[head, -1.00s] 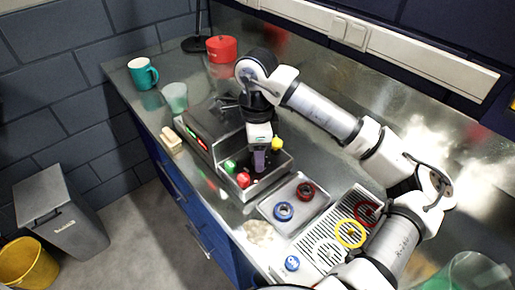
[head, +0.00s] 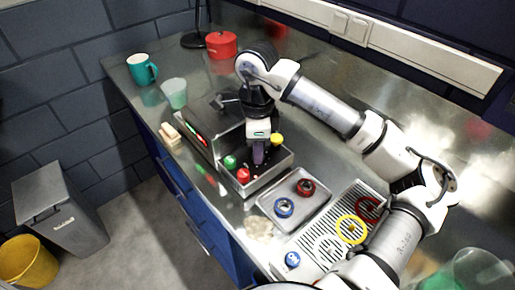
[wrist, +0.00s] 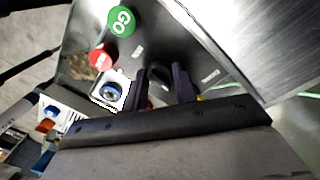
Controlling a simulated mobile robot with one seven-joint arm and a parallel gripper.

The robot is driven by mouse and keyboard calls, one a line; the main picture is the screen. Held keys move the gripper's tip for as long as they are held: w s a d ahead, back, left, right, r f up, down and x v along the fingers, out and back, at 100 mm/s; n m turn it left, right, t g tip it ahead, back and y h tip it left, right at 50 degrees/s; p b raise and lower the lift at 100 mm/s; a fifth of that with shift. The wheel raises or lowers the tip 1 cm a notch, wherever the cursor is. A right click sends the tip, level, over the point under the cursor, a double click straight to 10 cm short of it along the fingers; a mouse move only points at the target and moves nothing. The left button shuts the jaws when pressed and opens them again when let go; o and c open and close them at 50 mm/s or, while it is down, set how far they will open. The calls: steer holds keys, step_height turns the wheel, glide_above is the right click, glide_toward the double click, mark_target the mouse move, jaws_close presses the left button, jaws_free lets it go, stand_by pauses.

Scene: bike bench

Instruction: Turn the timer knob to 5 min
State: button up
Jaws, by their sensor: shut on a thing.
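The control box (head: 283,160) stands on the steel bench, with a sloped panel facing up. My gripper (head: 258,155) points down at the panel, and its fingers also show in the wrist view (wrist: 161,88).
A tray (head: 318,212) with a blue and a red ring part is to the right of the box. A slotted rack (head: 335,240) lies nearer. A green cup (head: 174,93), teal mug (head: 142,69) and red pot (head: 221,45) stand farther back.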

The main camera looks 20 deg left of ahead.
steer(key=m+b, duration=0.1)
steer(key=b, duration=0.1)
steer(key=m+b, duration=0.2)
steer(key=shift+f, duration=0.3)
steer(key=m+b, duration=0.5)
steer(key=shift+d+r+y, duration=0.1)
steer(key=shift+y, duration=0.2)
steer(key=m+b, duration=0.3)
steer(key=m, duration=0.2)
steer(key=shift+m+b, duration=0.3)
steer(key=shift+m, duration=0.1)
steer(key=shift+r+m+t+b, duration=0.15)
steer(key=shift+m+b, duration=0.35)
steer(key=shift+m, duration=0.5)
steer(key=shift+r+m+t+b, duration=0.15)
steer(key=shift+m+b, duration=0.3)
steer(key=shift+m, duration=0.55)
steer(key=shift+f, duration=0.1)
steer(key=o, duration=1)
steer(key=shift+d, duration=0.1)
